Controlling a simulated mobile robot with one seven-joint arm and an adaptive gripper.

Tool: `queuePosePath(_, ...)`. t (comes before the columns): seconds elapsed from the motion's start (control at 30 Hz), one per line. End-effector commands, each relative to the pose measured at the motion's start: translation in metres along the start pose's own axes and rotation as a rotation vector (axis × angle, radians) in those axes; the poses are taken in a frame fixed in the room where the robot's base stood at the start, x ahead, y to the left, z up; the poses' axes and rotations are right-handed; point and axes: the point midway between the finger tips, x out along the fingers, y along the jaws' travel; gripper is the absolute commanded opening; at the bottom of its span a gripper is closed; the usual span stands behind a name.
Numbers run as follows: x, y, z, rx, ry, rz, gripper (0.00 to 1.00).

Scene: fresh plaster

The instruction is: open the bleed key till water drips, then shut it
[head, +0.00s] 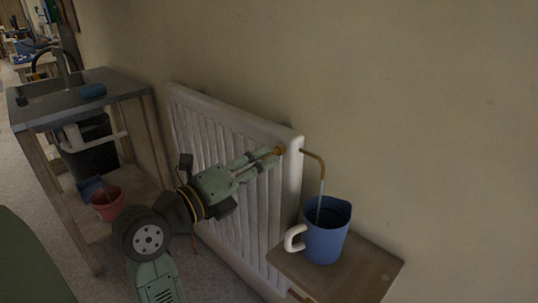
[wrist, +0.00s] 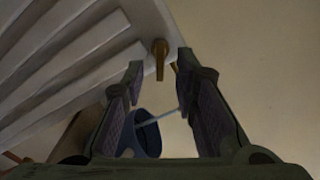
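The brass bleed key (head: 280,150) sits at the top right end of the white radiator (head: 235,115). In the wrist view the key (wrist: 160,58) stands between my fingertips, with a gap on each side. My gripper (head: 268,157) is open around it; its fingertips also show in the wrist view (wrist: 159,64). A copper spout (head: 318,161) bends from the radiator end down over a blue mug (head: 326,243) with a white handle. A thin pale blue stream (head: 320,206) runs from the spout into the mug. The stream also shows in the wrist view (wrist: 164,116).
The mug stands on a small wooden stand (head: 372,271) against the plaster wall. A sink bench (head: 55,112) with a blue sponge (head: 92,90) is at the left; a red bucket (head: 107,207) stands on its lower shelf. The wall at the right is bare.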

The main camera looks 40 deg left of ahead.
Motion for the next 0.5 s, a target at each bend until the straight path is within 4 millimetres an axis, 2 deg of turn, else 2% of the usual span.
queuePosePath(0.1,0.017,-0.001,0.0,-0.001,0.002,0.0,0.27)
queuePosePath(0.2,0.026,-0.001,0.0,-0.001,0.0,-0.001,0.27)
queuePosePath(0.5,0.032,0.0,0.0,0.0,-0.001,0.001,0.27)
